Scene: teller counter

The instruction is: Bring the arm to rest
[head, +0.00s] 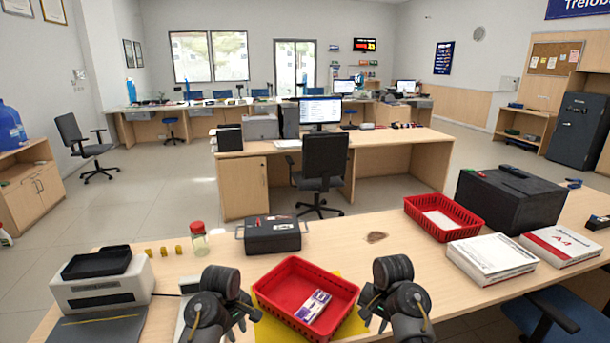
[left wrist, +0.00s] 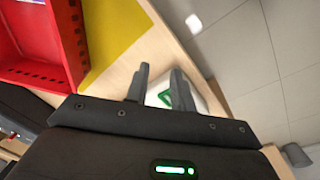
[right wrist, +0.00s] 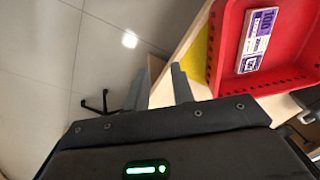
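My left gripper (left wrist: 159,82) is open, its two fingers apart and nothing held between them. A white item with a green mark (left wrist: 164,97) shows on the counter beyond those fingers. My right gripper (right wrist: 159,85) is also open and empty, with the floor and counter edge behind it. In the head view my two arms stand at the near edge of the counter, left and right of a red tray (head: 283,273). A purple and white pack (head: 308,307) lies in that tray. The fingertips are hard to make out in the head view.
The red tray sits on a yellow mat (head: 351,327). A black cash box (head: 272,236), a lidded jar (head: 199,243) and a white machine (head: 103,287) stand on the counter (head: 340,252). At right are another red basket (head: 421,211), paper packs (head: 492,258) and a black box (head: 513,200).

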